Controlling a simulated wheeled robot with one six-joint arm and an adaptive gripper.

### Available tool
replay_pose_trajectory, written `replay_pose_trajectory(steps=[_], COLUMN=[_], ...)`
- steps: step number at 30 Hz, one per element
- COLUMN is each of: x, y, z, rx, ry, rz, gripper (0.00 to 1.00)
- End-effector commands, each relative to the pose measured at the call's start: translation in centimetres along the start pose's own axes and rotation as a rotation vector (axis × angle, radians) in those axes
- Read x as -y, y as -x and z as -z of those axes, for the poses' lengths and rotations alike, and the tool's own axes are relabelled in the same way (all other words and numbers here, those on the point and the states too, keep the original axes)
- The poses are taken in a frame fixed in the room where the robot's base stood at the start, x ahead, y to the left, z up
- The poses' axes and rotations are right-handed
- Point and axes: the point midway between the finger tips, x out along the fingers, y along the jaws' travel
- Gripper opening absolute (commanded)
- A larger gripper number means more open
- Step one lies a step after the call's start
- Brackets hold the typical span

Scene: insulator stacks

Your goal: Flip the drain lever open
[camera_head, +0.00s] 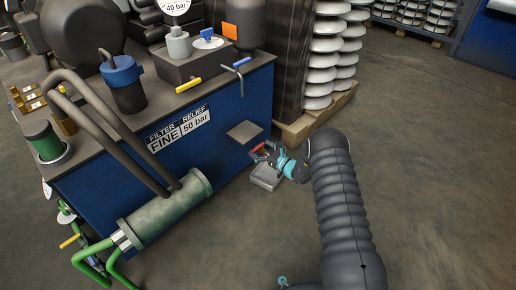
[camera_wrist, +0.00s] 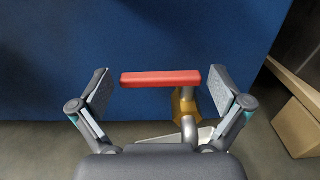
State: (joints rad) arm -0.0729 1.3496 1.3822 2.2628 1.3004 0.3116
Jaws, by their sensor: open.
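The drain lever is a red bar (camera_wrist: 150,79) on a brass valve body (camera_wrist: 184,106), low against the blue cabinet side. In the wrist view it lies horizontally across the gap between my fingers. My gripper (camera_wrist: 160,86) is open, with one finger left of the bar and one to its right near the brass body; neither clearly touches it. In the head view my gripper (camera_head: 264,150) is beside the cabinet's lower right side. There the lever is small and partly hidden by my gripper.
A grey metal tray (camera_head: 266,178) sits below my gripper. The blue cabinet (camera_head: 225,155) carries a small shelf (camera_head: 244,132) just above. A wooden pallet (camera_head: 300,132) with white insulator stacks (camera_head: 320,65) stands behind on the right. The floor at right is clear.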

Motion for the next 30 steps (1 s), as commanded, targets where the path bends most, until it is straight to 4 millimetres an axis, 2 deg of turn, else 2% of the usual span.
replay_pose_trajectory(steps=[5,13,22,23,26,30], x=[0.0,0.0,0.0,0.0,0.0,0.2], y=[-0.9,-1.0,-1.0,-1.0,-0.8,0.4], z=[0.0,0.0,-0.1,-0.1,-0.1,-0.1], rx=[0.0,0.0,0.0,0.0,0.0,0.0], ry=[-0.001,-0.001,0.0,0.0,0.0,-0.001], rz=[0.001,0.001,0.001,0.001,-0.001,-0.01], gripper=[1.0,1.0,0.25,0.22,0.22,0.22])
